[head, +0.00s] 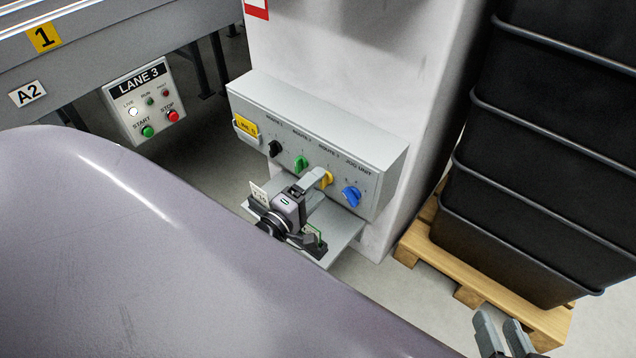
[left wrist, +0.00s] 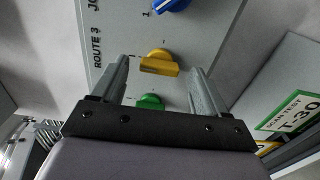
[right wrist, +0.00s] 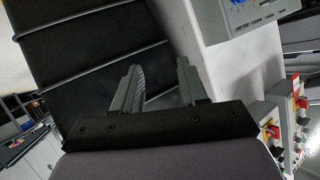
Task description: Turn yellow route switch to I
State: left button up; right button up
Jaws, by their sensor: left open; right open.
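The yellow route switch (head: 326,180) is a knob on the sloped grey panel (head: 385,165), between a green switch (head: 301,165) and a blue switch (head: 352,196). In the left wrist view the yellow switch (left wrist: 158,64) sits under the label ROUTE 3, its bar lying across the picture. Its position marks are too small to read. My left gripper (head: 314,181) is open in front of it, with one finger on either side in the left wrist view; I cannot tell whether they touch it. My right gripper (head: 497,322) is open and empty, far to the right.
A black switch (head: 275,149) is left of the green one. A grey shelf (head: 345,235) with small cards juts out below the panel. Black crates (head: 545,150) stand on a wooden pallet (head: 475,272) at the right. A LANE 3 button box (head: 143,102) hangs at the left.

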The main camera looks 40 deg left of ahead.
pick_arm(q)
jog(key=s, duration=0.3)
jog(key=s+p, duration=0.1)
jog(key=s, duration=0.1)
jog(key=shift+s+a, duration=0.25)
jog(key=shift+s, duration=0.1)
pick_arm(e)
jog(key=shift+s+d+f+h, duration=0.15)
jog(key=shift+s+d+h, duration=0.3)
jog(key=shift+d, duration=0.25)
jog(key=shift+w, duration=0.1)
